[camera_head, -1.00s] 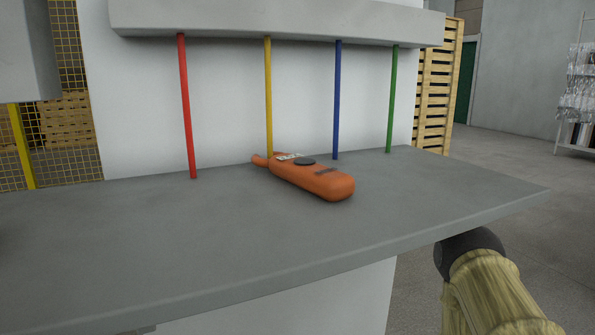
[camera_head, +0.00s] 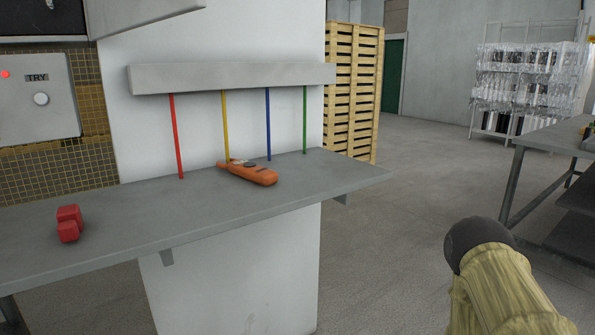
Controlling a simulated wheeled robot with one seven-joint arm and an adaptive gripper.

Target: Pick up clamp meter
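The clamp meter (camera_head: 252,174) is orange with a dark dial and lies flat on the grey shelf (camera_head: 200,205), near its right part. Its rounded end points to the right and its narrower jaw end points left, by the foot of the yellow rod. Nothing holds it. My arm, in a tan sleeve with a dark rounded end, shows at the lower right, well apart from the shelf. My gripper's fingers are not in view.
Red, yellow, blue and green rods (camera_head: 267,125) stand behind the meter under a grey bar (camera_head: 230,77). Red blocks (camera_head: 68,223) sit on the shelf's left. Wooden pallets (camera_head: 352,90) stand behind. A table (camera_head: 545,137) is at right. Open floor lies between.

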